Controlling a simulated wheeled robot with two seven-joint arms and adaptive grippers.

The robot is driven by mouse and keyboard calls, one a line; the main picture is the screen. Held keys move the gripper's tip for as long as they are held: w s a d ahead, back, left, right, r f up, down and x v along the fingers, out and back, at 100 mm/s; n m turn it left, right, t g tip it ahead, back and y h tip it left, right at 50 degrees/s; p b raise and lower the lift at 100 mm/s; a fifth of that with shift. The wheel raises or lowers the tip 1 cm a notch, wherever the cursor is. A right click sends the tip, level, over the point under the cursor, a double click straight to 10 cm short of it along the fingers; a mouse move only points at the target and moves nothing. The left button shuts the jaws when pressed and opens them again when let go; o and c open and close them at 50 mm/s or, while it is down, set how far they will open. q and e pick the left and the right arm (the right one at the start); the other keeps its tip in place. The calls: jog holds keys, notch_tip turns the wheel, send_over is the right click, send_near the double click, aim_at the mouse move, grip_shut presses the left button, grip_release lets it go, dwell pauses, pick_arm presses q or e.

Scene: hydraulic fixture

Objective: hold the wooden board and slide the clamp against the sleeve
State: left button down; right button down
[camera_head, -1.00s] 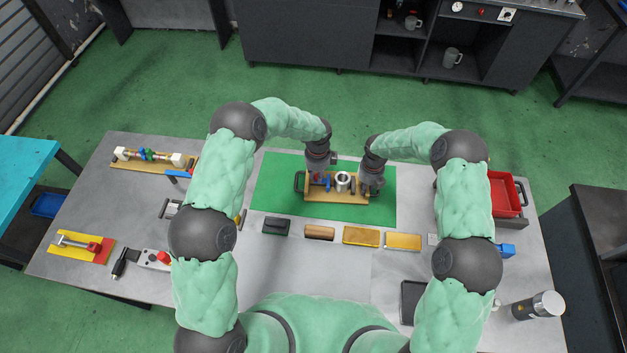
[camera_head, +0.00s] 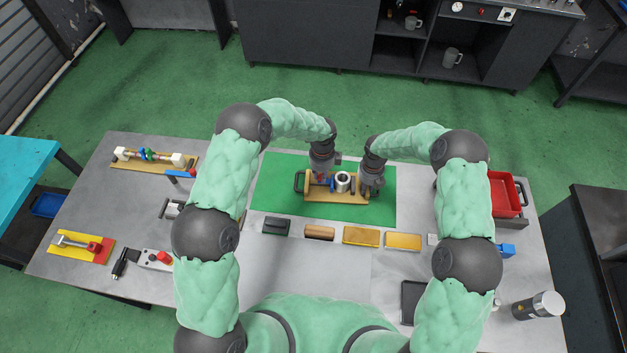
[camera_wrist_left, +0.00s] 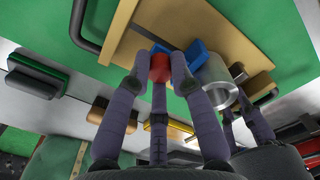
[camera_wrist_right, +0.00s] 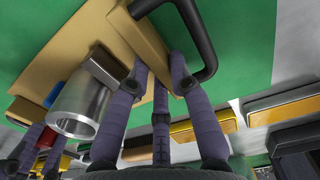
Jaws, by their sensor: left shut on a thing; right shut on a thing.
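The wooden board (camera_head: 338,197) lies on a green mat, with black handles at its ends. A shiny metal sleeve (camera_head: 343,182) stands out near its middle. The red and blue clamp (camera_wrist_left: 158,68) sits just left of the sleeve in the head view. My left gripper (camera_head: 322,176) is shut on the clamp's red part. In the left wrist view a blue part (camera_wrist_left: 196,54) lies close beside the sleeve (camera_wrist_left: 217,74); I cannot tell if they touch. My right gripper (camera_head: 371,188) is shut on the wooden board's right end, beside a black handle (camera_wrist_right: 205,45).
Several blocks lie in a row in front of the green mat (camera_head: 270,195), including a yellow block (camera_head: 402,242). A red bin (camera_head: 506,194) stands at the right. Another wooden fixture (camera_head: 155,164) lies at the back left. The table's front middle is clear.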

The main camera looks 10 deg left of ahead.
pick_arm(q)
jog(key=shift+d, duration=0.3)
jog(key=c, duration=1)
grip_release()
notch_tip(320, 180, up, 12)
